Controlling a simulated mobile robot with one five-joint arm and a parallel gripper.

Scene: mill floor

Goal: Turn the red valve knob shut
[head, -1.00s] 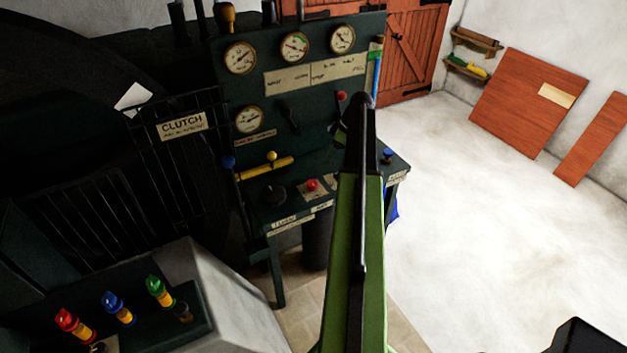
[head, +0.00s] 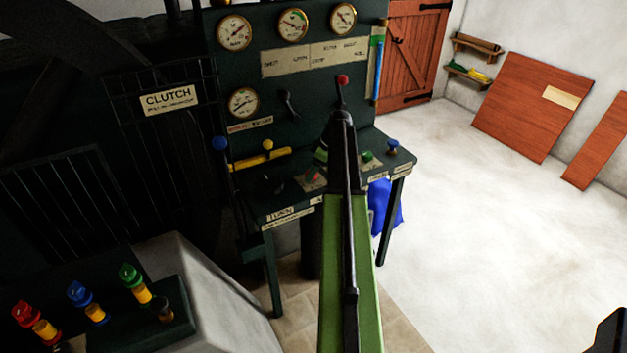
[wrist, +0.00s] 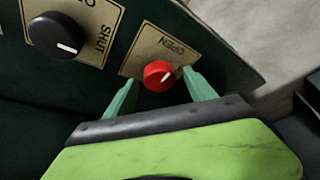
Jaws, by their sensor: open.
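The red valve knob (wrist: 158,75) sits on a tan label plate in the wrist view, with its white mark pointing up and right. Lettering that seems to read OPEN is on the plate above it. My gripper (wrist: 161,77) is open, with one teal finger on each side of the knob. I cannot tell whether either finger touches it. In the head view the red knob (head: 313,178) shows on the desk, close to my arm. My gripper is mostly hidden there behind my arm.
A black knob (wrist: 55,36) with a SHUT label is left of the red knob. In the head view, a yellow-handled lever (head: 262,158), a green control (head: 367,157) and a blue knob (head: 392,147) are nearby. The gauge panel (head: 270,90) rises behind. Open floor lies right.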

